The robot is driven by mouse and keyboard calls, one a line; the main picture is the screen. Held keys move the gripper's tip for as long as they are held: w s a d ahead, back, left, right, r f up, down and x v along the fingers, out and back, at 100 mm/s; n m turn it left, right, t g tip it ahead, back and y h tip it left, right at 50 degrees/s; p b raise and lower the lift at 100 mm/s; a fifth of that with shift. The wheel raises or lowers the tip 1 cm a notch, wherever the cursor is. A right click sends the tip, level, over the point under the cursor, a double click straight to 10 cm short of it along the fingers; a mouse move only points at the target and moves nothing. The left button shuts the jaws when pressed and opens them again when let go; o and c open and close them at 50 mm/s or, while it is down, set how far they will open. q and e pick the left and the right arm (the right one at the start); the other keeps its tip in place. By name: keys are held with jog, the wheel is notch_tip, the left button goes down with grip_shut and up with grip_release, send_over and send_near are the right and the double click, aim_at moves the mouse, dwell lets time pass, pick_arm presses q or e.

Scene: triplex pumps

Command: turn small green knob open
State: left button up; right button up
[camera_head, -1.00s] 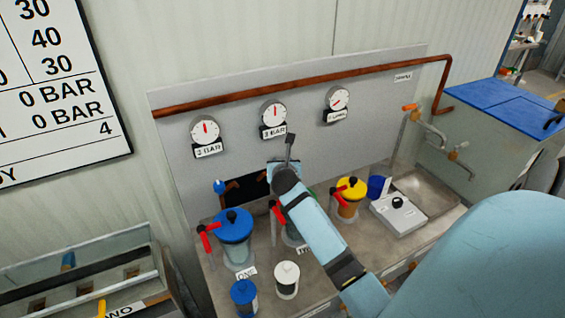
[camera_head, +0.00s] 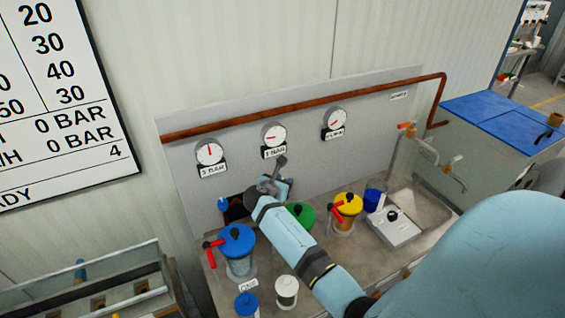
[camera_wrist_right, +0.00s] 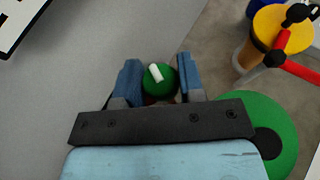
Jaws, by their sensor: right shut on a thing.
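The small green knob (camera_wrist_right: 158,81) with a white pointer bar shows in the right wrist view. Its white bar tilts slightly to the upper left. My right gripper (camera_wrist_right: 158,84) has its two blue fingers on either side of the knob and is shut on it. In the head view my right gripper (camera_head: 270,183) is in front of the grey panel, low beneath the middle gauge, and the small knob is hidden there. A large green pump lid (camera_head: 304,214) is partly behind my arm and also shows in the right wrist view (camera_wrist_right: 262,140). My left gripper is not in view.
A blue-lidded pump (camera_head: 236,240) with a red lever stands left of my arm, a yellow-lidded one (camera_head: 348,204) right. The middle gauge (camera_head: 274,136) needle points left. A copper pipe (camera_head: 300,106) crosses the panel. A white-lidded jar (camera_head: 286,290) stands in front.

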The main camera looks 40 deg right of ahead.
jog(key=m+g, duration=0.3)
jog(key=g, duration=0.1)
jog(key=shift+w+r+m+h+p, duration=0.1)
jog(key=shift+m+h+p, duration=0.2)
jog(key=shift+p, duration=0.05)
jog(key=shift+m+g, duration=1.7)
jog(key=shift+g, duration=0.4)
jog(key=o, duration=0.9)
jog(key=b+v, duration=0.1)
jog(key=v, duration=0.6)
jog(key=shift+a+r+b, duration=0.15)
jog(key=shift+r+b, duration=0.05)
jog(key=shift+b, duration=0.1)
jog(key=shift+y, duration=0.4)
